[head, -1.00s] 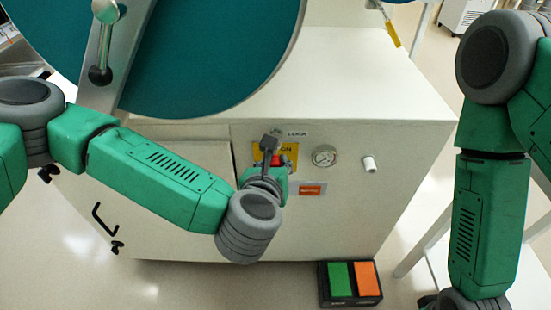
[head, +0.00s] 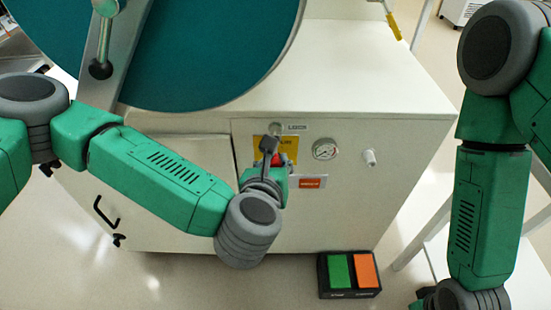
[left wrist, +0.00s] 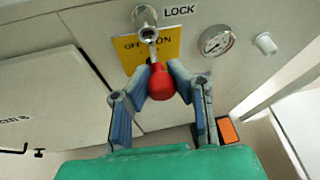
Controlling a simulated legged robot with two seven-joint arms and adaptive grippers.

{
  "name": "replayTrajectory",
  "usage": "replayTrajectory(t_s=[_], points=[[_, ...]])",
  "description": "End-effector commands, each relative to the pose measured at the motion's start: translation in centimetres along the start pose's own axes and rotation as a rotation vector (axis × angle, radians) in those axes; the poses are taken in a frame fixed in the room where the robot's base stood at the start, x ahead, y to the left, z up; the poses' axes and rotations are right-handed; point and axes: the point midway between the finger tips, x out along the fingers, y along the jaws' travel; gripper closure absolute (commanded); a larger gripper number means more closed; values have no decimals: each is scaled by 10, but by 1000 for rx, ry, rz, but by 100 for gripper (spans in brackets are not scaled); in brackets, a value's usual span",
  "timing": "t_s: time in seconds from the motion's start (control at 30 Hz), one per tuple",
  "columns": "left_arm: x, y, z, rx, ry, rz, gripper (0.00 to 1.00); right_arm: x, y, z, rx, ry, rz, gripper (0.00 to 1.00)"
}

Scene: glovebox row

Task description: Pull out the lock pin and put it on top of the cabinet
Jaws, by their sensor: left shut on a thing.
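I cannot tell if the shaft's tip is still inside the socket. My left gripper (left wrist: 163,78) is shut on the red knob. In the head view the left gripper (head: 270,160) is in front of the panel, just below the socket (head: 275,128), and partly hides the red knob (head: 286,158). The white cabinet top (head: 365,80) is bare at the right.
A large teal round door (head: 200,50) with a metal handle (head: 104,40) covers the cabinet's back left. A gauge (head: 325,149) and white knob (head: 369,156) are right of the socket. A pedal box (head: 349,293) is on the floor.

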Motion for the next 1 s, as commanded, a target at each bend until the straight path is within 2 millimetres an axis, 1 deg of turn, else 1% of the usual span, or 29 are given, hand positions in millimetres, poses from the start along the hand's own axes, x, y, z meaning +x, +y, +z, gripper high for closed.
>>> replayTrajectory(t_s=[0.27, 1.0], points=[[-2, 0, -1, 0, 0, -1, 100, 0, 0, 0, 0, 0, 0, 41], [-35, -5, -15, 1, 1, 0, 100, -10, 0, 0, 0, 0, 0, 41]])
